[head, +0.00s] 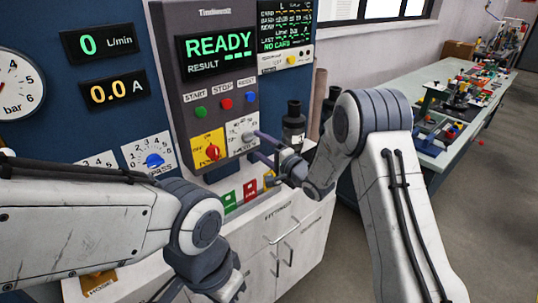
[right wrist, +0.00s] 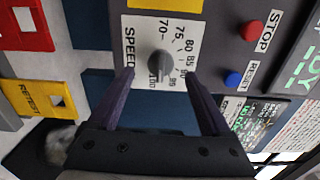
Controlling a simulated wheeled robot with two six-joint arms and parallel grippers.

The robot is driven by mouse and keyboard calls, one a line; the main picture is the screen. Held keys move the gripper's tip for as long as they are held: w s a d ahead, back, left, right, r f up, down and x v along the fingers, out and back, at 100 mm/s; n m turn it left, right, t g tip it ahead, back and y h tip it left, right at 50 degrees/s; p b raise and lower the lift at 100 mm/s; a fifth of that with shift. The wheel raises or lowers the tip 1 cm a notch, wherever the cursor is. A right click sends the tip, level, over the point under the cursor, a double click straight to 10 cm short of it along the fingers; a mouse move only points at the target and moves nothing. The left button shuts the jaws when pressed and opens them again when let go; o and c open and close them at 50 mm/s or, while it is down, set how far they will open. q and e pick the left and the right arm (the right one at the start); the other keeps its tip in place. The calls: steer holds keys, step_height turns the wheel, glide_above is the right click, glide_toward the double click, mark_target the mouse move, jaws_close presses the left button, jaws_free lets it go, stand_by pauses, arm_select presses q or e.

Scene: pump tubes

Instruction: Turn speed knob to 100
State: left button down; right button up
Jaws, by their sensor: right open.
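The grey speed knob (right wrist: 160,65) sits on a white dial plate (right wrist: 185,28) marked from 70 up to 100. In the right wrist view it lies between my open fingers, which are apart from it on either side. I cannot tell exactly which mark the knob points to. In the head view the dial plate (head: 238,130) is low on the grey control panel, and my right gripper (head: 257,146) reaches it from the right, partly hiding the knob. My right gripper (right wrist: 160,82) is empty.
A red knob on a yellow plate (head: 209,150) is just left of the speed dial. Green, red and blue buttons (head: 225,103) are above it. The display (head: 216,51) reads READY. A blue bypass knob (head: 154,160) is farther left. A dark cylindrical fitting (head: 294,122) stands to the right.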

steer(key=v, duration=0.4)
steer(key=shift+s+d+b, duration=0.15)
steer(key=shift+s+b, duration=0.15)
steer(key=shift+s, duration=0.05)
steer(key=s+a+n+g+h, duration=0.2)
steer(key=s+n+g+h, duration=0.15)
steer(key=s, duration=0.25)
steer(key=s+a+n+g+h, duration=0.2)
steer(key=s+a+n+h, duration=0.1)
steer(key=s+n, duration=0.3)
steer(key=s+d+n+g+h, duration=0.1)
steer(key=s+n+g, duration=0.3)
steer(key=s, duration=1)
steer(key=s+d+n+g+h, duration=0.2)
steer(key=s+d+n+g, duration=0.1)
steer(key=s, duration=1.2)
steer(key=shift+s+f+n+g+p, duration=0.3)
steer(key=shift+f+n+g, duration=0.2)
steer(key=shift+n+g, duration=0.45)
